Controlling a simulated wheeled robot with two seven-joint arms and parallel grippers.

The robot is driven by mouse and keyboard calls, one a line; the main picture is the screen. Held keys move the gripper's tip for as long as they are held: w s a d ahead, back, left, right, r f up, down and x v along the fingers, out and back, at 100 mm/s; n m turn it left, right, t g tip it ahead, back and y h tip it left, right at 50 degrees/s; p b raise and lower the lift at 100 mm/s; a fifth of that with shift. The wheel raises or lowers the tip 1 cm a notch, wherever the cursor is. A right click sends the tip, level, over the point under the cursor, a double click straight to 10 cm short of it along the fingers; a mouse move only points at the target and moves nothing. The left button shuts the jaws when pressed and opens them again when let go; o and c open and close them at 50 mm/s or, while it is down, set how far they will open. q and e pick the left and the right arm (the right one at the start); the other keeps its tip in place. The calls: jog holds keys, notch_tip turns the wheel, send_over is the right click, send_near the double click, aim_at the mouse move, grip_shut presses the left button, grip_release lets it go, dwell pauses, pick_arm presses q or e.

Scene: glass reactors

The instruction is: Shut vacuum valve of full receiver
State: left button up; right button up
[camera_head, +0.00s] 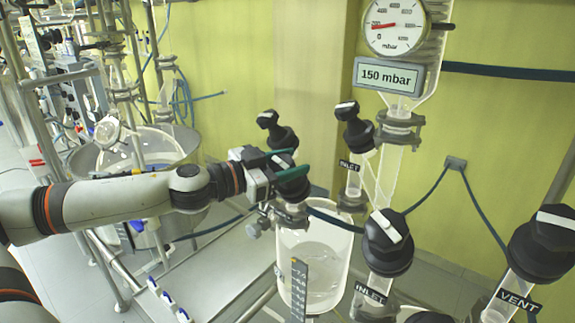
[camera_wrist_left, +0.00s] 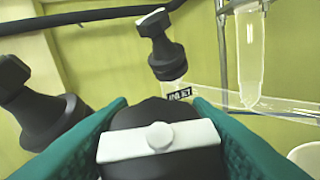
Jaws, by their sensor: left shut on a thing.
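My left gripper (camera_head: 291,164) comes in from the left with its green fingers shut around a black valve knob (camera_head: 292,187) above a glass receiver (camera_head: 341,243). The wrist view shows this knob (camera_wrist_left: 160,145) between both fingers, its white bar lying crosswise from finger to finger. Other black valves are an INLET valve (camera_head: 355,129), a lower INLET valve (camera_head: 387,245) and a VENT valve (camera_head: 541,244). My right gripper is not in view.
A round gauge (camera_head: 397,25) and a display (camera_head: 388,77) reading 150 mbar are at upper right. Another black valve (camera_head: 278,131) stands just behind my gripper. Glass tubes and dark hoses crowd the right.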

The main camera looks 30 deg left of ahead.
pick_arm(q)
jog(key=shift+d+m+g+h+p, duration=0.1)
jog(key=shift+m+g+h+p, duration=0.4)
jog(key=shift+m+g+h, duration=0.75)
